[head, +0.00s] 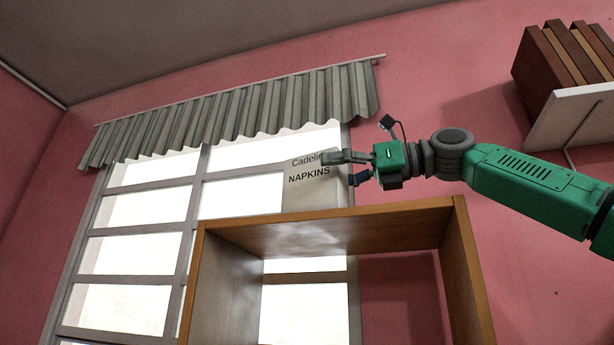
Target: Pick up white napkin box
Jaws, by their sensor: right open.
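The white napkin box (308,192) shows in the head view, marked "Cadelin..." and "NAPKINS". It stands upright on or just behind the top of the wooden shelf (335,222), its pale face partly merging with the bright window. My right gripper (338,169) reaches in from the right at the box's right side. Its fingers are open; the upper finger overlaps the box's face and covers the end of the upper word. The lower finger is near the box's right edge. I cannot tell whether either finger touches the box. My left gripper is not in view.
The open shelf's left side (213,290) and right side (466,270) stand below the box. A window with a grey-green valance (240,110) is behind. A slatted wooden piece (565,65) and a white panel (575,118) are at the upper right.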

